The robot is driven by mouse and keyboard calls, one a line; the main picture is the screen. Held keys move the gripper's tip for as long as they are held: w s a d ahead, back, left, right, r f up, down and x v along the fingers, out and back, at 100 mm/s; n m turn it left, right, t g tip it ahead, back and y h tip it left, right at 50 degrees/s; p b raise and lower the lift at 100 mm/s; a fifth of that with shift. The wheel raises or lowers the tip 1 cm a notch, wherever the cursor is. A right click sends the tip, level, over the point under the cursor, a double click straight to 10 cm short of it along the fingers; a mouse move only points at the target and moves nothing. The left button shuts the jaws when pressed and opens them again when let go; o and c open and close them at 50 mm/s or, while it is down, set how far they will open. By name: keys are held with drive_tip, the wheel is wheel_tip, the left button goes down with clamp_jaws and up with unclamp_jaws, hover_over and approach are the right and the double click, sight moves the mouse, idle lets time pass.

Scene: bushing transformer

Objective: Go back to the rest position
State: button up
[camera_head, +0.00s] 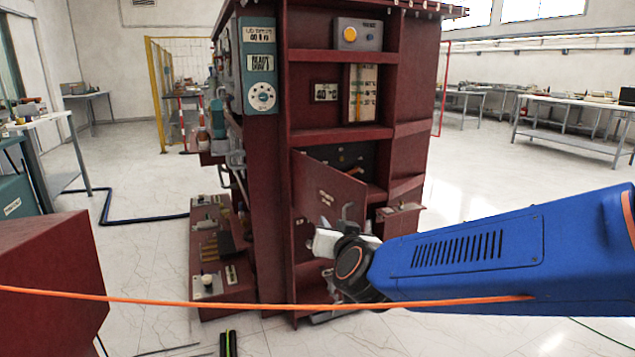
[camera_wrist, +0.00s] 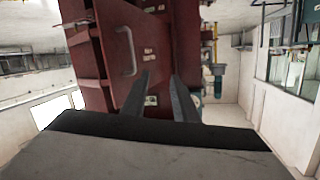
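My gripper (camera_wrist: 162,77) shows two dark fingers standing apart in the wrist view, with nothing between them. In the head view my blue arm (camera_head: 460,250) reaches in from the right, and its black and white wrist end is in front of the lower cabinet; the fingers are hard to make out there. The dark red transformer cabinet (camera_head: 270,180) stands in the middle. Its small red door (camera_head: 325,190) hangs ajar and partly hides the compartment behind it. The door's grey handle (camera_wrist: 127,50) shows in the wrist view, apart from the fingers.
An orange cable (camera_head: 180,301) crosses the front of the head view. A red box (camera_head: 50,275) stands at the lower left. A low red ledge with parts (camera_head: 220,255) juts out left of the cabinet. Workbenches (camera_head: 575,103) line the right side. Open floor (camera_head: 150,255) lies front left.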

drive_tip(key=s+d+f+g+h, duration=0.1)
drive_tip(key=s+d+f+g, duration=0.2)
drive_tip(key=s+d, duration=0.5)
drive_tip(key=s+d+f+g+h, duration=0.1)
drive_tip(key=s+d+f+g, duration=0.3)
drive_tip(key=s+d, duration=0.5)
drive_tip(key=s+d+f+n+g, duration=0.1)
drive_tip(key=s+d+f+g, duration=0.2)
drive_tip(key=s+d, duration=0.5)
drive_tip(key=s+f, duration=0.1)
drive_tip(key=s, duration=0.3)
drive_tip(key=shift+d+f+g+h, duration=0.25)
drive_tip(key=shift+g+h, duration=0.15)
